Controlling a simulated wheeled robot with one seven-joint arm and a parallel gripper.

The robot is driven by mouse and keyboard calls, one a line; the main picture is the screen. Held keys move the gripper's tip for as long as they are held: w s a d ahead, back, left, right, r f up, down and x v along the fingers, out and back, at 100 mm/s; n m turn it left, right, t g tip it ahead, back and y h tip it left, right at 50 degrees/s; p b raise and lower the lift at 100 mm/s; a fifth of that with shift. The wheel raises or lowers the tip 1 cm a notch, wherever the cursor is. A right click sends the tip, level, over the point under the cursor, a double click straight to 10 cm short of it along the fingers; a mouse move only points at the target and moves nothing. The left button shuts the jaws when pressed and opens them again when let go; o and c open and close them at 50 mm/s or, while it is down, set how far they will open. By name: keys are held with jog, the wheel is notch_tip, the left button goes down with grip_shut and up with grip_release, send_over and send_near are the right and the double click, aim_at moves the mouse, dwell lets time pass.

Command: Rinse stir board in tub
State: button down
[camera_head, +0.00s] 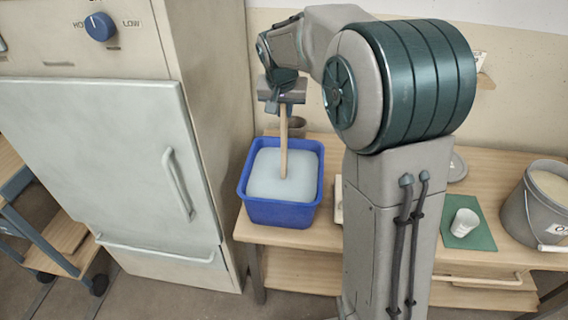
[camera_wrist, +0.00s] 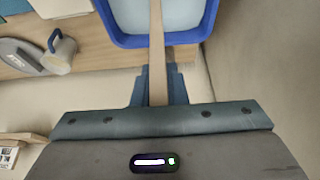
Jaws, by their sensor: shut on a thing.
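The stir board (camera_head: 283,145) is a long pale wooden stick. My gripper (camera_head: 281,103) is shut on its upper end and holds it nearly upright above the tub. The blue tub (camera_head: 283,213) stands on the left end of the wooden bench and holds pale, cloudy liquid (camera_head: 262,178). The board's lower end goes into the liquid and is hidden there. In the wrist view the board (camera_wrist: 157,62) runs from between the fingers (camera_wrist: 158,88) toward the tub (camera_wrist: 187,38).
A grey bucket (camera_head: 535,208) stands at the bench's right end. A white cup (camera_head: 464,222) sits on a green mat (camera_head: 482,238). A cream cabinet (camera_head: 110,150) with a dial rises close left of the tub.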

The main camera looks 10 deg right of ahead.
jog(key=shift+r+p, duration=3.35)
jog(key=shift+r, duration=1.75)
